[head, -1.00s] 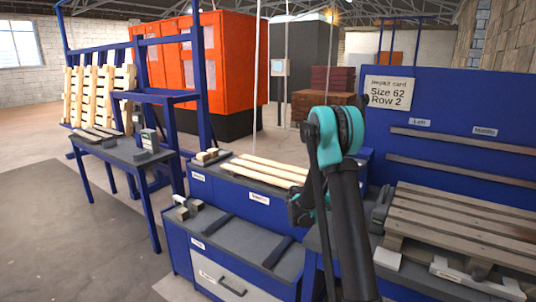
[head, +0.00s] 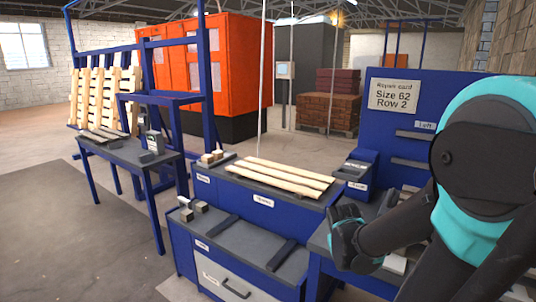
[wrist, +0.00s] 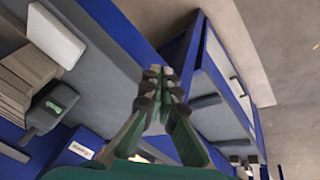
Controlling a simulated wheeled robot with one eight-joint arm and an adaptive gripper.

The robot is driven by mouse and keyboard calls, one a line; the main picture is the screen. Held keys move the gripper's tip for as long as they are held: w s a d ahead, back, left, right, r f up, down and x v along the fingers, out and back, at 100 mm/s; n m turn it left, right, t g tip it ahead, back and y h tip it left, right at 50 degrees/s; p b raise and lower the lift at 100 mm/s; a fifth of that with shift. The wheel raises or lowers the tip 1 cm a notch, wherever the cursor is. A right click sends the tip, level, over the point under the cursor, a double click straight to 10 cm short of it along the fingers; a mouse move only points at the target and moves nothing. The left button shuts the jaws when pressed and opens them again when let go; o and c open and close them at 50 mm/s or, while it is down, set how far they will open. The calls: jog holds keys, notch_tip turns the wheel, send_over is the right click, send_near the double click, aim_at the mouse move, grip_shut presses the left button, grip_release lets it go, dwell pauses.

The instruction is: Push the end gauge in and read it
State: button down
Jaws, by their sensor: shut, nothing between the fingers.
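A dark grey gauge-like block (wrist: 48,110) with a green face lies at the left of the wrist view, against the end of the stacked wood of the pallet (wrist: 25,78). I take it for the end gauge; no reading on it is legible. In the head view my arm hides most of the pallet, and the gauge cannot be made out clearly. My gripper (wrist: 160,72) is shut and empty, its fingertips together over the grey bench top, apart from the gauge and to its right. In the head view my gripper (head: 346,222) is above the right bench's left edge.
A white block (wrist: 56,35) lies near the pallet. A blue bin (head: 355,172) stands behind my gripper. Pale boards (head: 285,176) lie on the middle bench. The repair card (head: 394,95) reads "Size 62 Row 2". The lower bench top (head: 235,240) is mostly clear.

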jog(key=s+a+f+y, duration=0.1)
jog(key=s+a+y, duration=0.1)
jog(key=s+a, duration=0.2)
jog(key=shift+s+a+f+m+y, duration=0.3)
jog(key=shift+s+a+f, duration=0.1)
jog(key=shift+s, duration=0.6)
jog(key=shift+d, duration=0.1)
